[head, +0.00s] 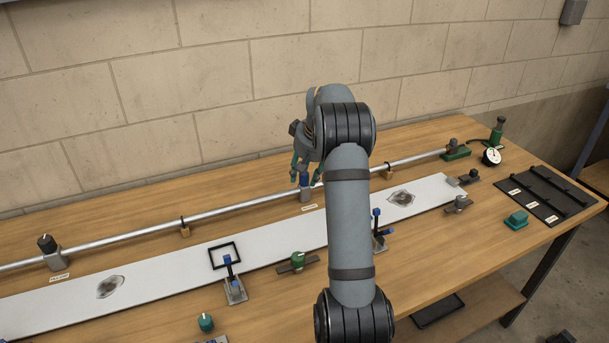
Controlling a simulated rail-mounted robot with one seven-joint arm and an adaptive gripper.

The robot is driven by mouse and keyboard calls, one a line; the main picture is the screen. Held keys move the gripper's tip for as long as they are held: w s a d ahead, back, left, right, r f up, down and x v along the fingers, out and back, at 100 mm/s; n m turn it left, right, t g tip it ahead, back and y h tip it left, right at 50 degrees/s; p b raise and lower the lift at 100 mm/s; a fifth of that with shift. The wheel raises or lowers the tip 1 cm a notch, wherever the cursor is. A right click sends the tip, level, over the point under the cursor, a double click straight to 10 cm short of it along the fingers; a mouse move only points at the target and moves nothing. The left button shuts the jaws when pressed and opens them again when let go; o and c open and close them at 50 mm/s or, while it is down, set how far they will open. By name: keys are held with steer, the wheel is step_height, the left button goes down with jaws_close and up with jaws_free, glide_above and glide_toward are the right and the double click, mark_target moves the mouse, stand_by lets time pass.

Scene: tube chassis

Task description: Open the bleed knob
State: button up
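My gripper (306,172) hangs over the silver pipe (232,208) near the middle of the bench. I cannot tell if the fingers touch the knob. A black knob (46,242) stands on another block at the pipe's left. A green and black fitting (455,149) stands at the pipe's right end. Labels lie by the blocks but are too small to read, so I cannot tell which knob is the bleed knob.
A long white plate (180,275) lies in front of the pipe, with clamps with blue handles (233,278) and a green knob (298,260) along its edge. Brass padlocks (184,229) hang on the pipe. A gauge (491,156) and black tray (545,192) are right. My arm hides part of the bench.

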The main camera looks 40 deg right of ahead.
steer(key=shift+w+f, duration=0.2)
steer(key=shift+f, duration=0.15)
steer(key=shift+c, duration=0.4)
